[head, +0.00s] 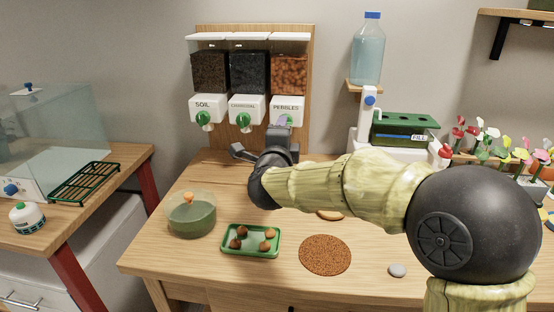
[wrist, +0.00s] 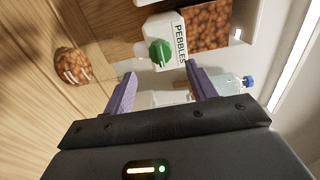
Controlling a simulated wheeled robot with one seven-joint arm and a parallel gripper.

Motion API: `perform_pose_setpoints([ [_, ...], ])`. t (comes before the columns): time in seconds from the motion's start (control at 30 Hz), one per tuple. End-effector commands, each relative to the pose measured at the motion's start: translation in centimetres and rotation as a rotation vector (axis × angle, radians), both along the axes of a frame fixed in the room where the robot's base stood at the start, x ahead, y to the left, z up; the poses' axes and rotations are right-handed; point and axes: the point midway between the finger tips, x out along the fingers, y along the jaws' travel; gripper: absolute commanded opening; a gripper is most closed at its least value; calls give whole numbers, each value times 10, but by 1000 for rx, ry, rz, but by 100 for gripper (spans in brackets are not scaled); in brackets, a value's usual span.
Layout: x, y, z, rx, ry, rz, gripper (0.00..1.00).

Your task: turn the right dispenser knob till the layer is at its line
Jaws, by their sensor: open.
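The right dispenser, labelled PEBBLES (head: 289,105), hangs on the wooden board and holds brown pebbles. Its green knob (wrist: 160,52) shows in the wrist view, just beyond and between my two purple fingertips. In the head view my gripper (head: 284,122) covers this knob. My gripper (wrist: 160,70) is open and empty, its fingers on either side of the knob's line; I cannot tell whether they touch it. A rounded clear jar with brown pebbles (wrist: 72,66) shows at the left of the wrist view. Its line is too small to make out, and my arm hides the jar in the head view.
The SOIL (head: 207,104) and CHARCOAL (head: 245,104) dispensers hang close on the left. A water bottle (head: 368,50) stands to the right.

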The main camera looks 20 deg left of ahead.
Motion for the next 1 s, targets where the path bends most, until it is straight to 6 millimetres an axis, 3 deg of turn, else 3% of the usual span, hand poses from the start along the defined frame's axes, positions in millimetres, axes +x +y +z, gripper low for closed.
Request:
perform_pose_setpoints([
  [0.5,-96,-23,0,-1,1,2,57],
  [0.67,-106,-26,-1,0,1,-1,57],
  [1.0,-106,-26,-1,0,1,-1,57],
])
